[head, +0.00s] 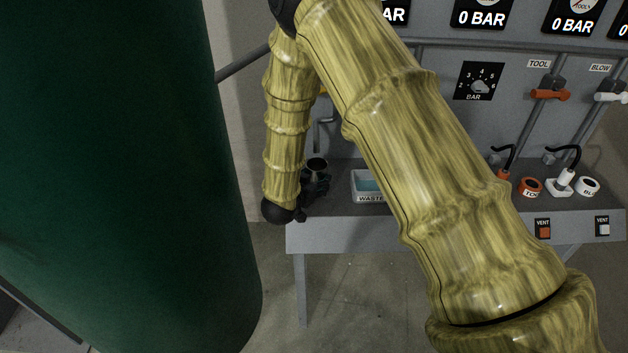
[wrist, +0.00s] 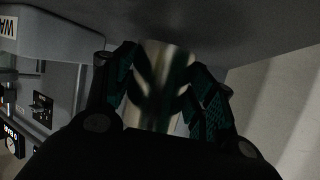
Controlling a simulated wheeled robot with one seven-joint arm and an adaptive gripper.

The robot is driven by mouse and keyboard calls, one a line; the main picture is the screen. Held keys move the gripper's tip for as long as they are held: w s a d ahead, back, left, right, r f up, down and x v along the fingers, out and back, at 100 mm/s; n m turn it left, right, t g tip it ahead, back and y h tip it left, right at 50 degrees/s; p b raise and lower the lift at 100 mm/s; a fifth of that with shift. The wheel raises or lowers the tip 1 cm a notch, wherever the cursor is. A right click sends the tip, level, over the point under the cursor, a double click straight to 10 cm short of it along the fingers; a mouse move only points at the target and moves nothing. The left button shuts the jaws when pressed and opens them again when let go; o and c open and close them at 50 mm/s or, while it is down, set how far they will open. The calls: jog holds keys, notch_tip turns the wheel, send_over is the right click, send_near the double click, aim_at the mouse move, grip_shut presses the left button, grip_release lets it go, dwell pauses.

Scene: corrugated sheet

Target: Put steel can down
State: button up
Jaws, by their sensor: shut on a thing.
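The steel can (wrist: 165,62) is shiny and sits between the two dark fingers of my gripper (wrist: 163,92) in the wrist view. The fingers press on both its sides.
A blue-white waste tray (head: 369,198) stands to the right of my gripper, partly hidden by my arm. Farther right are an orange tape-like ring (head: 530,187), a white ring (head: 587,186) and hoses. A large green cylinder (head: 110,180) fills the left.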

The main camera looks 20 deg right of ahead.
jog(key=shift+f, duration=0.25)
jog(key=shift+f, duration=0.15)
jog(key=o, duration=1.3)
jog(key=b+v, duration=0.3)
jog(key=v, duration=0.9)
